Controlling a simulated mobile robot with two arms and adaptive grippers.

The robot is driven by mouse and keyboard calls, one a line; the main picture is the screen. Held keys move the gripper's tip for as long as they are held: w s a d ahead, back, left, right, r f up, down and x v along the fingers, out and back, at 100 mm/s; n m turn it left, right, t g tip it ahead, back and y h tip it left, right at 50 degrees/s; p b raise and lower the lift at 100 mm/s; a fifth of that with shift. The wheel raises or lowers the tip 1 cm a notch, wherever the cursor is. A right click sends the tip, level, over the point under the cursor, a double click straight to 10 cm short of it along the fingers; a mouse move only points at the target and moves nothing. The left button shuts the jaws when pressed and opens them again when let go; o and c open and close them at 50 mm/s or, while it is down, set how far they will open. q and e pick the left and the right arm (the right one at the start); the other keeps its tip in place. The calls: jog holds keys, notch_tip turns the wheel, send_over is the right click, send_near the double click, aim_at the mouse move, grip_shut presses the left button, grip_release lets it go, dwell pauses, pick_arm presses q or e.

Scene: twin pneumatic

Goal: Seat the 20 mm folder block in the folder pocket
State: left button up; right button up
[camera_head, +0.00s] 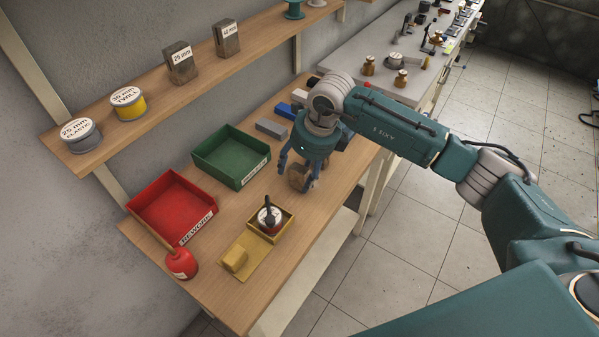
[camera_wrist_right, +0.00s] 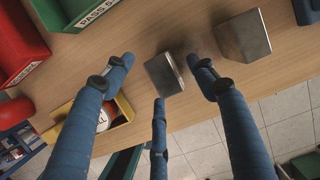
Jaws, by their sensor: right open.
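My right gripper (camera_head: 300,172) is open, its fingers pointing down around a small brownish metal block (camera_head: 297,178) on the workbench. In the right wrist view the gripper (camera_wrist_right: 160,70) has its fingers spread about the block (camera_wrist_right: 163,76), with clear space visible at the sides. No size label on it is readable, so I cannot tell whether it is the 20 mm one. A yellow fixture (camera_head: 246,256) with a rounded raised piece lies at the front of the bench. I cannot make out a folder pocket on it. My left gripper is not in view.
A green bin (camera_head: 231,157), a red bin (camera_head: 172,207) and a yellow tray (camera_head: 282,230) holding a round item stand nearby. A red can (camera_head: 181,263) is at the front left. Another metal block (camera_wrist_right: 243,37) stands close right. The shelf holds labelled blocks (camera_head: 181,63).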

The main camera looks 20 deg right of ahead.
jog(key=shift+f, duration=0.25)
grip_shut()
jog(key=shift+w+r, duration=0.1)
